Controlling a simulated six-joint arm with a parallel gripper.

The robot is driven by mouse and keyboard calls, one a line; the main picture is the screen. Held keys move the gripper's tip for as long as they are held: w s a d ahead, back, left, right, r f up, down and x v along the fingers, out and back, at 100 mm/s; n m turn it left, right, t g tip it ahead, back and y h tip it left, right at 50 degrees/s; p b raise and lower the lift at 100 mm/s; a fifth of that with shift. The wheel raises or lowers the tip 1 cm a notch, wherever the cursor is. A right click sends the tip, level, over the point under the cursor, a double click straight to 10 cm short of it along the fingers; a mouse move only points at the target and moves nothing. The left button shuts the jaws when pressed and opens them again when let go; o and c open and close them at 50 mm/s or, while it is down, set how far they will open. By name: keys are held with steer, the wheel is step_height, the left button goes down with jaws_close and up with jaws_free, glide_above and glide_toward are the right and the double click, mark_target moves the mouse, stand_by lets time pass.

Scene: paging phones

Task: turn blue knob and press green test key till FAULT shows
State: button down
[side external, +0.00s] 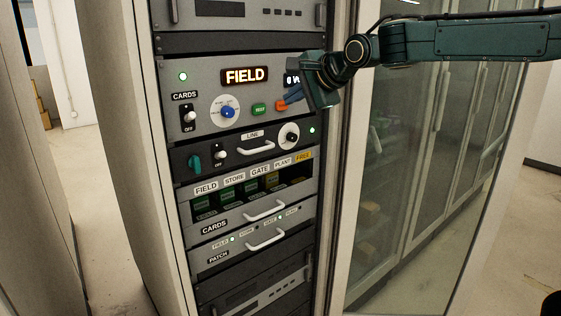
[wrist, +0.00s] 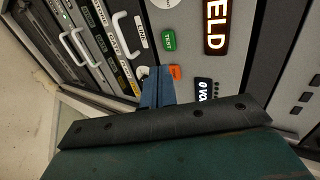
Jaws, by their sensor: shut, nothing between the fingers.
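The blue knob (side external: 227,112) sits on a white round dial on the upper rack panel in the side view; its pointer direction is too small to tell. The green test key (side external: 260,109) is just right of it and also shows in the wrist view (wrist: 168,40). The lit display (side external: 245,75) above reads FIELD; it is partly cut off in the wrist view (wrist: 216,25). My gripper (side external: 286,101) is shut and empty, its blue fingers (wrist: 157,80) close to the orange key (wrist: 175,72), right of the green key. Contact with the panel cannot be told.
A small display (side external: 291,80) is partly hidden behind my gripper. A CARDS switch (side external: 189,116) is left of the dial. Below are a LINE panel (side external: 252,134), a card row (side external: 245,190) and protruding handles (side external: 264,210). A glass door (side external: 400,180) stands open at right.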

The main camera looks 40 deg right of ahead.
steer(key=shift+w+r+x, duration=0.15)
steer(key=shift+r+x, duration=0.15)
steer(key=shift+x, duration=1.35)
steer(key=shift+w+r+x, duration=0.15)
steer(key=shift+r+x, duration=0.1)
steer(key=shift+x, duration=1.4)
steer(key=shift+w+r+x, duration=0.2)
steer(key=shift+r+x, duration=0.1)
steer(key=shift+x, duration=1.4)
steer(key=shift+w+r, duration=0.15)
steer(key=shift+w, duration=0.65)
steer(key=shift+s, duration=0.15)
glide_toward(259, 104)
steer(key=shift+s+r, duration=0.1)
steer(key=shift+s, duration=0.4)
